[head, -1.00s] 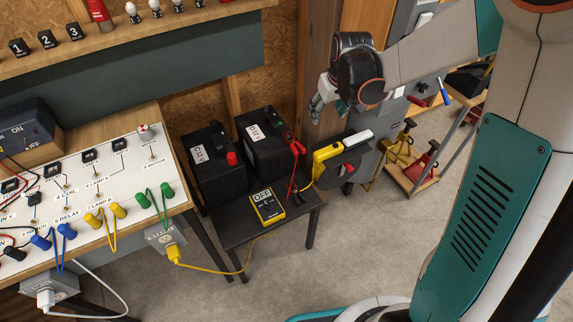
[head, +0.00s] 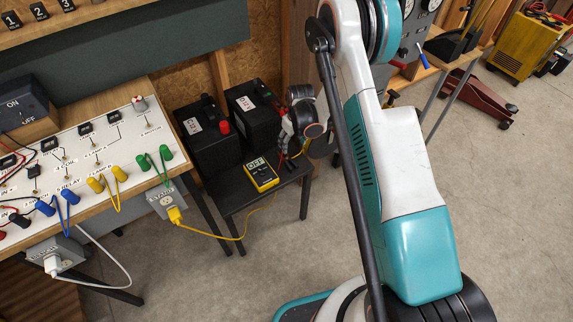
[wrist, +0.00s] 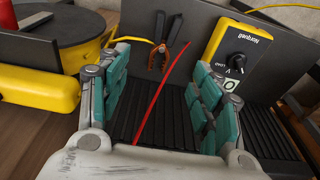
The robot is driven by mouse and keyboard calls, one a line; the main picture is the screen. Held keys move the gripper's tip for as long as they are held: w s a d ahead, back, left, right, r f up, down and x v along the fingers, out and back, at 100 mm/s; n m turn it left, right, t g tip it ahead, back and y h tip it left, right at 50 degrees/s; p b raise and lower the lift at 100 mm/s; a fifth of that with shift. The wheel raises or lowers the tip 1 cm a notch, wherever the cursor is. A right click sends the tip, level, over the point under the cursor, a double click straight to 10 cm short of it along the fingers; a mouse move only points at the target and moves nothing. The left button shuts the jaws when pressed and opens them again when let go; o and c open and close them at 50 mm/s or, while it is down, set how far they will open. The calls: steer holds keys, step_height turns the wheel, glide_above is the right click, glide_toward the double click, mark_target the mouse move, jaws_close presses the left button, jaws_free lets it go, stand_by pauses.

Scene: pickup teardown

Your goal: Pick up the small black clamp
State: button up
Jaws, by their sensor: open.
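The clamp looks just beyond the fingertips; contact cannot be told. A thin red lead (wrist: 160,95) crosses between the fingers. In the head view my gripper (head: 288,137) is over the right end of the black stand (head: 240,200), hiding the clamp.
A yellow meter (head: 261,174) sits on the stand and shows right of the fingers in the wrist view (wrist: 232,55). Two black batteries (head: 207,140) (head: 252,120) stand behind it. A yellow-and-black object (wrist: 40,88) is close on the left. Open floor lies in front.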

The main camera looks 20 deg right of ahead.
steer(key=b, duration=0.2)
glide_above(287, 158)
steer(key=s+d, duration=0.1)
steer(key=f, duration=0.7)
steer(key=shift+s+f, duration=0.2)
steer(key=shift+f, duration=0.1)
steer(key=shift+w+a+f+b, duration=0.2)
steer(key=shift+f+b, duration=0.35)
steer(key=shift+f, duration=0.3)
steer(key=shift+w+a+f+b, duration=0.15)
steer(key=shift+f+b, duration=0.35)
steer(key=shift+f, duration=0.4)
steer(key=shift+w+a+f+b, duration=0.1)
steer(key=shift+w+f+b, duration=0.1)
steer(key=shift+f+b, duration=0.5)
steer(key=c, duration=1.2)
